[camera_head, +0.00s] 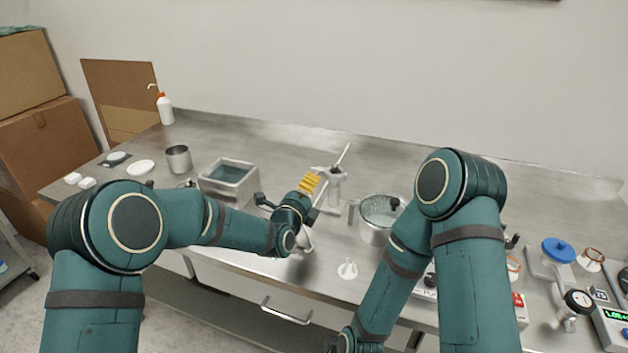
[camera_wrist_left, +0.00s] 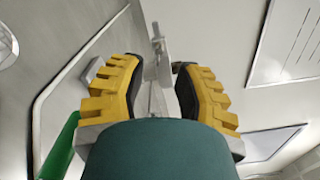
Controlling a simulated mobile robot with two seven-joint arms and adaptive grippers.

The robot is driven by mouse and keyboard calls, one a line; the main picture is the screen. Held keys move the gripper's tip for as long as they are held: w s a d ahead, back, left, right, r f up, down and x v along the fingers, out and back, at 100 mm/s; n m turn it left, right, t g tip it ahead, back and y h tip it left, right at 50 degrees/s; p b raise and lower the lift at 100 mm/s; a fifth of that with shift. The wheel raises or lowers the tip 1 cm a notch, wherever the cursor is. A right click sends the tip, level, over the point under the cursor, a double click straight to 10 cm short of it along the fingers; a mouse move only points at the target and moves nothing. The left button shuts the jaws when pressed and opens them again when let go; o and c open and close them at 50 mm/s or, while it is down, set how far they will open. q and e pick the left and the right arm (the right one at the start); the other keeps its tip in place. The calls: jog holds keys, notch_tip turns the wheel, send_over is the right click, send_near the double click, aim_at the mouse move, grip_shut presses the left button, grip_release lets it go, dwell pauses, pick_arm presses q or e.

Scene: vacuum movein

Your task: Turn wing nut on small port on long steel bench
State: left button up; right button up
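A small steel port (camera_head: 334,188) with a thin rod leaning up from it stands near the middle of the long steel bench (camera_head: 290,135). The wing nut is too small to make out in the head view. My left gripper (camera_head: 309,184), with yellow ribbed fingertips, is just left of the port. In the left wrist view my left gripper (camera_wrist_left: 160,88) has its fingers apart, and a grey metal fitting (camera_wrist_left: 158,52) shows ahead of the gap. I cannot tell whether they touch. My right arm reaches down at the right; its gripper is out of view.
A square steel basin (camera_head: 228,182) and a steel cup (camera_head: 178,159) stand left of the port. A small white part (camera_head: 347,269) lies in front. A blue-lidded item (camera_head: 558,250) is farther right.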

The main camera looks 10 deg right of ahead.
pick_arm(q)
jog(key=shift+x, duration=2.25)
jog(key=shift+o, duration=0.2)
grip_shut()
